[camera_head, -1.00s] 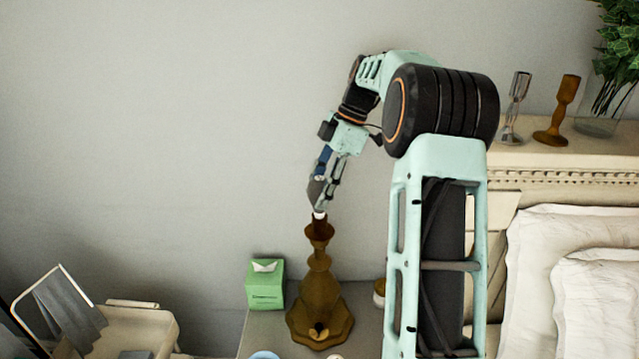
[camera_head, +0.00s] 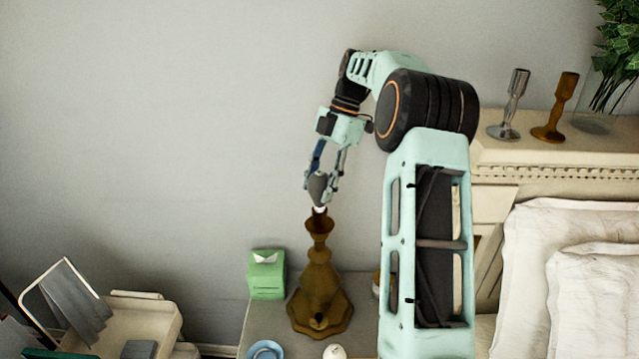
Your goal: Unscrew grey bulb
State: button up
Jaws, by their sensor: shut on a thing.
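The grey bulb (camera_head: 318,186) is between the fingers of my gripper (camera_head: 321,188), above the lamp base. Its white lower end points down at the top of the brown lamp base (camera_head: 320,290). The lamp base stands upright on the grey bedside table (camera_head: 265,325). My gripper points down and is shut on the bulb. I cannot tell whether the bulb's lower end is still in the socket or just clear of it.
A green tissue box (camera_head: 266,278) stands left of the lamp base. A blue dish (camera_head: 265,350) and a small white object (camera_head: 334,352) are at the table's front. Two candle holders (camera_head: 510,108) (camera_head: 556,110) stand on the headboard ledge. Pillows (camera_head: 560,270) lie at right.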

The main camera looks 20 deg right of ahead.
jog(key=shift+n+g, duration=0.7)
jog(key=shift+n, duration=1.1)
jog(key=shift+n+g+h, duration=0.3)
jog(key=shift+n+h, duration=0.3)
jog(key=shift+n, duration=1.1)
